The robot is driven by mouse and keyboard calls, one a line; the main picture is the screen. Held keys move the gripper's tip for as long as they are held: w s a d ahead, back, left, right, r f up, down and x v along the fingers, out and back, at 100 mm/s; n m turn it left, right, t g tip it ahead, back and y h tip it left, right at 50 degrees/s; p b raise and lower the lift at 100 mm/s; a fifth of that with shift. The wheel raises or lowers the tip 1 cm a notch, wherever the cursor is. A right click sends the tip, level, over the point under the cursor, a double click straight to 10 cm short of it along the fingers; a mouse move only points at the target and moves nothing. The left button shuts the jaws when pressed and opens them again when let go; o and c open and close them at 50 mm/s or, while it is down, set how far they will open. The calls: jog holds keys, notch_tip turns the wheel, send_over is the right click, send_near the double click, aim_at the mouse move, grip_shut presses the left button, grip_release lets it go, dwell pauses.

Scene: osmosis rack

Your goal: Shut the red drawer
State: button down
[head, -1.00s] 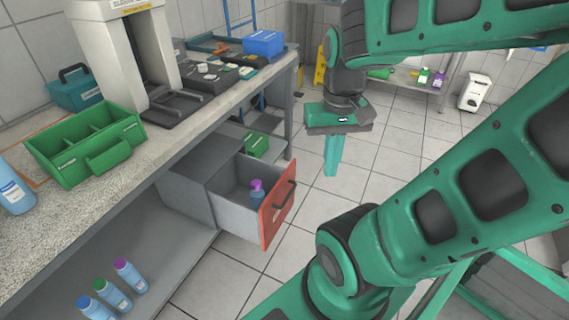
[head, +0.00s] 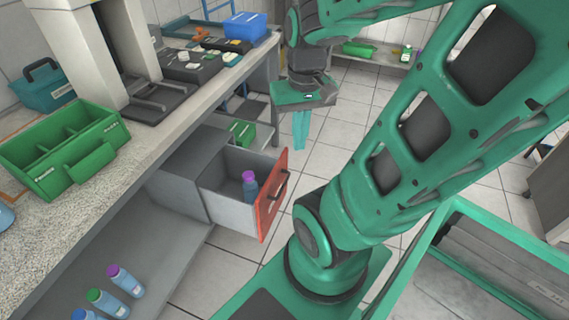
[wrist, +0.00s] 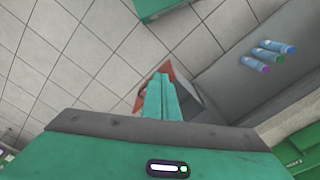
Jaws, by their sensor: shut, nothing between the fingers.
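The red drawer (head: 270,197) has a red front with a dark handle and grey sides. It stands pulled out from its grey housing under the counter. A blue bottle with a purple cap (head: 250,187) stands inside it. My gripper (head: 299,131) points down with its teal fingers together and empty. In the head view it is above and beyond the drawer front, apart from it. In the wrist view the shut fingers (wrist: 161,97) overlap part of the red drawer front (wrist: 166,70); contact cannot be told.
The counter (head: 135,155) holds a green caddy (head: 62,150), a blue box (head: 245,26) and dark equipment. Several bottles (head: 123,281) stand on the lower shelf. A green bin (head: 242,132) is behind the drawer. Tiled floor (head: 330,160) beyond the drawer front is clear.

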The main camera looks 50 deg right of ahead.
jog(key=w+d+f+t, duration=0.1)
jog(key=w+d+f, duration=0.5)
jog(key=w+f, duration=0.2)
jog(key=m+t+h, duration=0.2)
jog(key=m+t, duration=0.4)
send_near(282, 164)
jog(key=f, duration=0.1)
jog(key=w+d+f, duration=0.1)
jog(key=f, duration=0.2)
jog(key=shift+w+d, duration=0.3)
jog(key=shift+d, duration=0.05)
jog(key=shift+w+a, duration=0.25)
jog(key=shift+w, duration=0.45)
jog(key=shift+w, duration=0.1)
